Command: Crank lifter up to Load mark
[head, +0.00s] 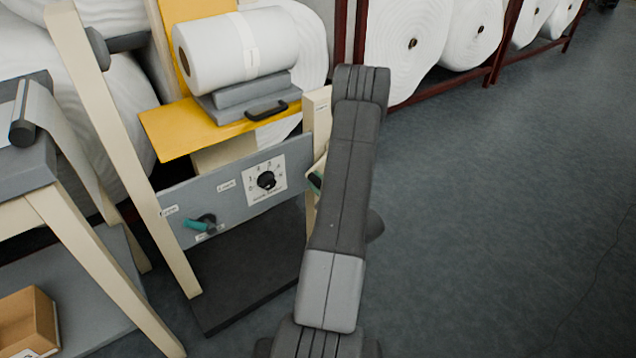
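The lifter has a yellow platform (190,133) bearing a grey block with a black handle (266,111), and a white wadding roll (225,52) lies on top. Below is a grey panel (235,207) with a numbered dial (266,181) and a teal-handled lever (200,223). A cream post (316,108) with small labels stands right of the platform; I cannot read a Load mark on it. A small teal and dark part (316,180) shows beside my arm; whether it belongs to the crank is unclear. My arm covers the area behind it, and my gripper is not visible.
Large white rolls (408,45) sit on a dark red rack at the back. A grey table (22,165) with cream legs stands at left, with a cardboard box (28,322) below. A dark base plate (245,280) lies under the panel. The floor at right (510,220) is clear.

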